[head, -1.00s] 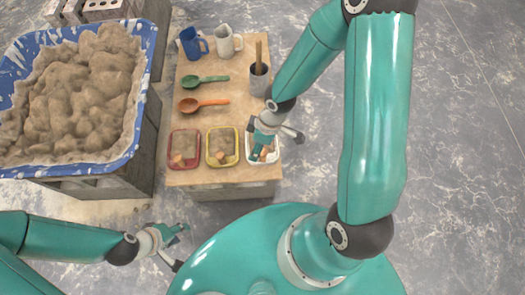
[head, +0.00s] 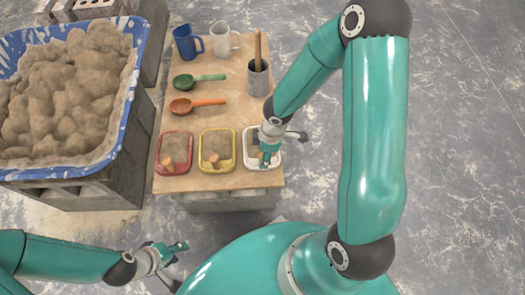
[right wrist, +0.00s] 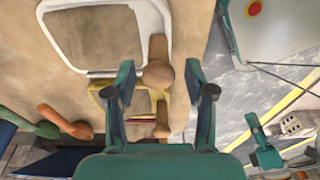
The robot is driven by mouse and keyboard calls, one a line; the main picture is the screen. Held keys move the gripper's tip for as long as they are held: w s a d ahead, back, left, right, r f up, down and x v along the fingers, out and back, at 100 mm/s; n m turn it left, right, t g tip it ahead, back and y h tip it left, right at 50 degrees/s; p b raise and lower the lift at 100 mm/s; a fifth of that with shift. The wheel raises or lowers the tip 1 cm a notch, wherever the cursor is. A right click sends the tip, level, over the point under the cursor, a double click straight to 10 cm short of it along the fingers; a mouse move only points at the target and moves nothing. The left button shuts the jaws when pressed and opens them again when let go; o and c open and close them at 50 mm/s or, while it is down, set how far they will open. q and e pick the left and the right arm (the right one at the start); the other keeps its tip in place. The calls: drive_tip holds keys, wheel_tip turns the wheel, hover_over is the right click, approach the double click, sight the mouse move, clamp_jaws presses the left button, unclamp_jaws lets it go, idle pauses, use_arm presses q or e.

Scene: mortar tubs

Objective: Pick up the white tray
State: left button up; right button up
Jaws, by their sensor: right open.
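The white tray (head: 280,157) is at the right end of a row of three trays on the front of the wooden table. My left gripper (head: 177,264) is open and empty in front of the table.
A yellow tray (head: 203,165) and a red tray (head: 158,168) stand left of the white one. Orange (head: 205,101) and green (head: 205,77) scoops, a blue mug (head: 185,45), a pale mug (head: 220,42) and a grey pot (head: 258,80) are behind. A blue mortar tub (head: 122,125) is left.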

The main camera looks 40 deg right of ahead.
drive_tip(key=f+b, duration=0.2)
drive_tip(key=f, duration=0.1)
drive_tip(key=f+b, duration=0.1)
drive_tip(key=f, duration=0.1)
drive_tip(key=shift+w+a+f+b, duration=0.15)
drive_tip(key=shift+w+a+b, duration=0.1)
drive_tip(key=shift+b, duration=0.1)
drive_tip(key=shift+s, duration=0.1)
clamp_jaws()
